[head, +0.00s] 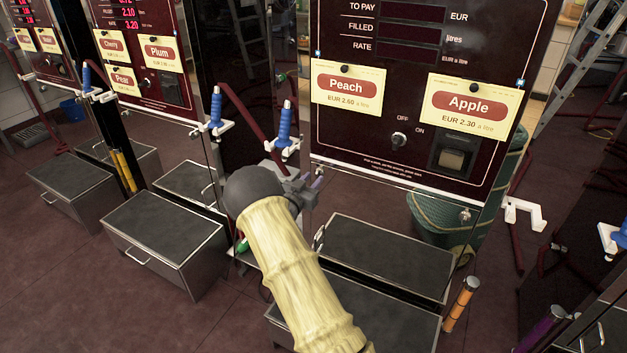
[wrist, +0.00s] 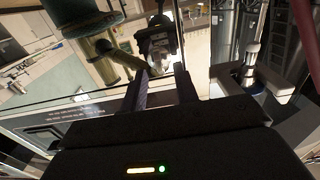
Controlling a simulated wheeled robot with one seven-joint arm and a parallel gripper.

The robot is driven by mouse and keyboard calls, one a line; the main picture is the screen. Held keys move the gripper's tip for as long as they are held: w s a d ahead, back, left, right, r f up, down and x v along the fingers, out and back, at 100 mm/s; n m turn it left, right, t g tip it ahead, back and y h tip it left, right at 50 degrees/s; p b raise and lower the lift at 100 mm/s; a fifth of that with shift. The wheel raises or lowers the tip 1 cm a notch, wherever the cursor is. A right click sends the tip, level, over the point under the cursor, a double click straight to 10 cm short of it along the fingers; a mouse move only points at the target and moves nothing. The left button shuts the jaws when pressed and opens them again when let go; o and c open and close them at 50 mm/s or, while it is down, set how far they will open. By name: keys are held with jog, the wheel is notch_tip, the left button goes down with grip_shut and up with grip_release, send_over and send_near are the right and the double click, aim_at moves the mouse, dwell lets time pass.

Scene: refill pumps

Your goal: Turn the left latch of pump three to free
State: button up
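The pump with the Peach and Apple cards (head: 350,140) stands at the right in the head view; no number shows on it, so I cannot tell if it is pump three. My gripper (head: 314,183) is at the lower left corner of this pump's front. It hides that corner, and the left latch cannot be made out in the head view. A small latch (head: 465,214) shows at the lower right corner. In the wrist view my two dark fingers (wrist: 162,90) stand apart, with a small pale metallic piece (wrist: 158,62) beyond their tips; I cannot tell whether it is the latch.
A blue nozzle (head: 284,124) hangs in a white holder just left of my gripper. Grey boxes (head: 385,255) stand on the floor below the pump. Another pump (head: 150,60) stands at left.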

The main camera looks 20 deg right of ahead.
jog(key=shift+x, duration=0.85)
grip_shut()
